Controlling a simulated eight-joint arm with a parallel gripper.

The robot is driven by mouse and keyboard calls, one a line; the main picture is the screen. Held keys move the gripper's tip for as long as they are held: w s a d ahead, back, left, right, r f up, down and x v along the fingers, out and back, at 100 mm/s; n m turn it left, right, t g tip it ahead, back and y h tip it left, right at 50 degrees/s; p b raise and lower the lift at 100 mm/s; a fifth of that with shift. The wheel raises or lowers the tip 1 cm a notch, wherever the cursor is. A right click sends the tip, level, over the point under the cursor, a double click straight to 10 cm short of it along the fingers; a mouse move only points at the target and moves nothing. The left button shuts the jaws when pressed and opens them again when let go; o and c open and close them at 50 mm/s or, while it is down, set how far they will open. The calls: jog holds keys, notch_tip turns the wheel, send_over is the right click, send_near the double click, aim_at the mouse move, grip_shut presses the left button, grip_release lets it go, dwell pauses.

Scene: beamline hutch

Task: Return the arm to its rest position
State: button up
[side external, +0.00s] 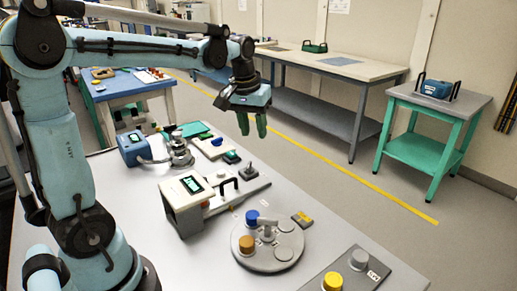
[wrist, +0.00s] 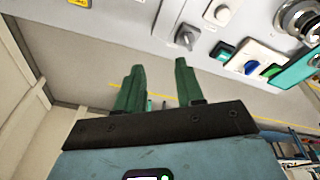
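My gripper (side external: 252,124) hangs in the air above and beyond the back right edge of the grey worktable (side external: 335,232) in the side view, with its green fingers pointing down. In the wrist view my gripper (wrist: 160,66) has its two green fingers apart, with nothing between them. It touches nothing that I can see. My arm is raised, with its upper links stretched over the left part of the table. The rest position itself is not marked in either view.
On the worktable stand a round disc (side external: 268,250) with blue and orange caps, a white box with a green display (side external: 187,198), and a blue device (side external: 133,148). A green trolley (side external: 433,123) and a long bench (side external: 340,68) stand behind. Floor between is clear.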

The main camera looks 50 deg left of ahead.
jog(key=s+d+f+m+t, duration=0.4)
jog(key=s+d+m, duration=0.2)
jog(key=s+d, duration=0.4)
jog(key=shift+s+d+t+h, duration=0.3)
jog(key=shift+s+d+t, duration=0.05)
jog(key=shift+t, duration=0.05)
